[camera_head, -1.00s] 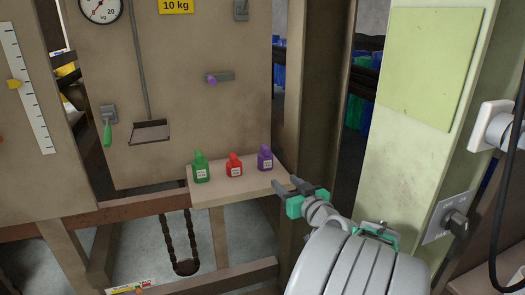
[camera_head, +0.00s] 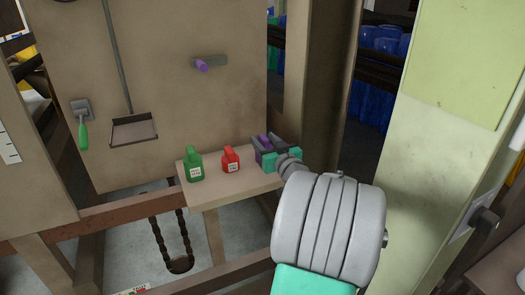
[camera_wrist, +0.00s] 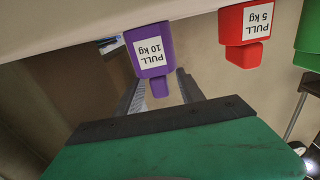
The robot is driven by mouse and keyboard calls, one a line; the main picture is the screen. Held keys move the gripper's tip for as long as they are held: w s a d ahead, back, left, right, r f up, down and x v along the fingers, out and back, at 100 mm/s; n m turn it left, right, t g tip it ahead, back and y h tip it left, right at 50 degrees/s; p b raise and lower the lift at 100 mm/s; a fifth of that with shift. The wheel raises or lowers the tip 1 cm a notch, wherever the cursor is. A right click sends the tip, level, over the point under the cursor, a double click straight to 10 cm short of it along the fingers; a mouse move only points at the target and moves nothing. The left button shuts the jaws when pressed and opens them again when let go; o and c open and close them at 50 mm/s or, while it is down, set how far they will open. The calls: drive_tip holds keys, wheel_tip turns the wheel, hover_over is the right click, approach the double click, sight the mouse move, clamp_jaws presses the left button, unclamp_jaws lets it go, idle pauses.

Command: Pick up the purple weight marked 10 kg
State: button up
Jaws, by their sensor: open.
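The purple weight (camera_head: 264,140) stands at the right end of a small shelf (camera_head: 213,197), partly hidden by my gripper (camera_head: 266,148). In the wrist view, the purple weight (camera_wrist: 149,48) appears upside down with a white label reading "PULL 10 kg". Its narrow knob lies between the two dark fingers of my gripper (camera_wrist: 158,80). The fingers are open, with a gap visible on each side of the knob.
The red weight (camera_head: 231,161), marked 5 kg in the wrist view, stands left of the purple one. The green weight (camera_head: 194,166) is farther left. A purple-tipped peg (camera_head: 202,66) juts from the panel above. A post (camera_head: 334,90) rises to the right.

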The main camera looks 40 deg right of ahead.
drive_tip(key=shift+w+d, duration=0.15)
drive_tip(key=shift+w, duration=0.25)
drive_tip(key=shift+c, duration=0.5)
clamp_jaws()
idle(0.5)
drive_tip(key=shift+r, duration=0.15)
